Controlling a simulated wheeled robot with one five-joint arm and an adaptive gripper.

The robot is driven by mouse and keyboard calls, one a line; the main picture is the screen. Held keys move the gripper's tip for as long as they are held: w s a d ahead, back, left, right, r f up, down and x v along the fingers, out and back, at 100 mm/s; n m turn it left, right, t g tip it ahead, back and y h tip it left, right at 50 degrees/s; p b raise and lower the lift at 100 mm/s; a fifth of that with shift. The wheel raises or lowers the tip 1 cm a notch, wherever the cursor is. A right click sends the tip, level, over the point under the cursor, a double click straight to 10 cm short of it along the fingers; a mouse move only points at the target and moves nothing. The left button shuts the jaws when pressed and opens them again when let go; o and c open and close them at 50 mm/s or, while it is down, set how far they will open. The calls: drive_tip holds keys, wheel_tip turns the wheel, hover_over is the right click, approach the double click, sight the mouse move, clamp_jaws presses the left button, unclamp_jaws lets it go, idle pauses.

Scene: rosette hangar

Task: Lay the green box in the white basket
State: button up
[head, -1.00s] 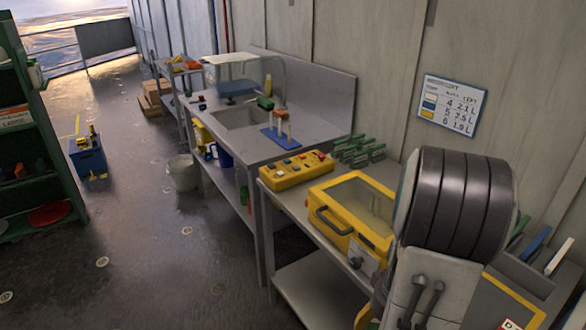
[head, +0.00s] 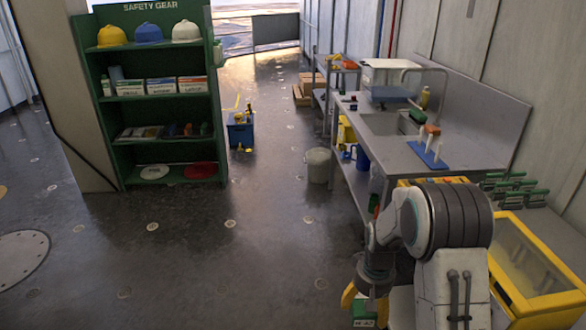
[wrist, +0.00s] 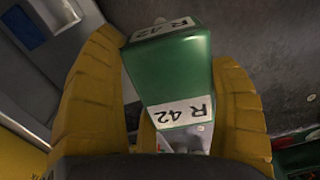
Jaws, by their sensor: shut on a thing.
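My gripper (head: 364,304) is low at the bottom of the head view, its yellow fingers shut on the green box (head: 362,321). In the wrist view the green box (wrist: 172,72) sits between the two yellow fingers, with white R 42 labels on it. In the head view its lower part is cut off by the frame's edge. A whitish round bucket (head: 318,165) stands on the floor beside the sink bench, well beyond my gripper.
A green safety gear shelf (head: 157,105) with helmets and boxes stands at the left. The sink bench (head: 465,152) and a yellow case (head: 540,268) line the right. The middle floor is clear.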

drive_tip(key=shift+w+a+f+n, duration=0.15)
drive_tip(key=shift+w+a, duration=0.25)
drive_tip(key=shift+w, duration=0.2)
drive_tip(key=shift+w+a+f+n, duration=0.1)
drive_tip(key=shift+w+a+n, duration=0.05)
drive_tip(key=shift+w+a, duration=0.35)
drive_tip(key=shift+d+r, duration=0.1)
